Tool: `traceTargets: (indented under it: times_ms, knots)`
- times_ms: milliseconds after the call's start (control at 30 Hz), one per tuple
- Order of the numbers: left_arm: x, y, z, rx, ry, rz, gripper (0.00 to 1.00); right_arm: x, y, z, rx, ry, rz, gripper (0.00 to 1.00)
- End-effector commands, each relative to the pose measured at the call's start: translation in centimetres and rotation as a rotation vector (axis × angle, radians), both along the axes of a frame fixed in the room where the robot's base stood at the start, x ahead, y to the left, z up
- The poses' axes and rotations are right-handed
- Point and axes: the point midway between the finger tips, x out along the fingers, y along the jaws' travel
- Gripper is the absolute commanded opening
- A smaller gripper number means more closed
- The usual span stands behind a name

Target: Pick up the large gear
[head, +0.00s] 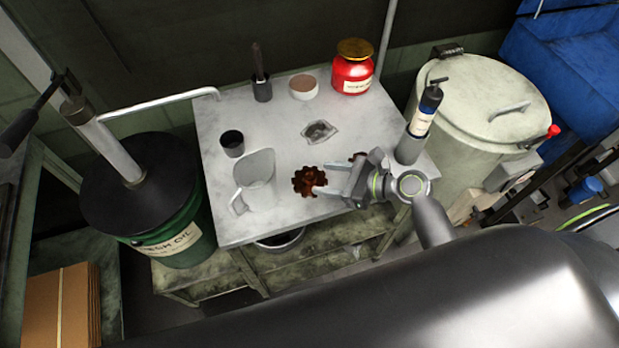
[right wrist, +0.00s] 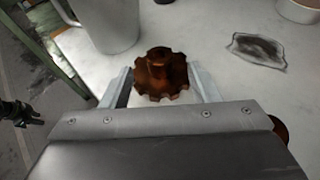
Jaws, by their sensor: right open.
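My right gripper (head: 334,190) comes in from the right, low over the table. It is open, with one finger on each side of the gear; I cannot tell whether they touch it. A second, smaller brown piece (right wrist: 279,130) shows partly behind the gripper body in the right wrist view.
A dark cup (head: 232,143), a stained cloth (head: 320,131), a bowl (head: 303,87) and a red jar (head: 352,68) stand farther back. A green oil drum (head: 178,238) stands left.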

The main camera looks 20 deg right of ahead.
Motion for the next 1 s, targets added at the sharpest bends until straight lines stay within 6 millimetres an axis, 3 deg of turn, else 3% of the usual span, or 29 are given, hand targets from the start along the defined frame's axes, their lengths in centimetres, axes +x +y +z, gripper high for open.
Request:
traceTargets:
  times_ms: [400,700,1000]
  knots:
    - [0.0,-0.1,0.8,-0.001,0.0,0.0,0.36,3.0,3.6,-1.4,0.0,0.0,0.0,0.55]
    - [0.0,-0.1,0.8,-0.001,0.001,0.0,0.36,3.2,3.9,-1.7,-0.001,0.001,0.0,0.55]
    - [-0.1,-0.1,0.8,-0.001,0.001,0.0,0.36,3.2,3.9,-1.7,-0.001,0.0,-0.001,0.16]
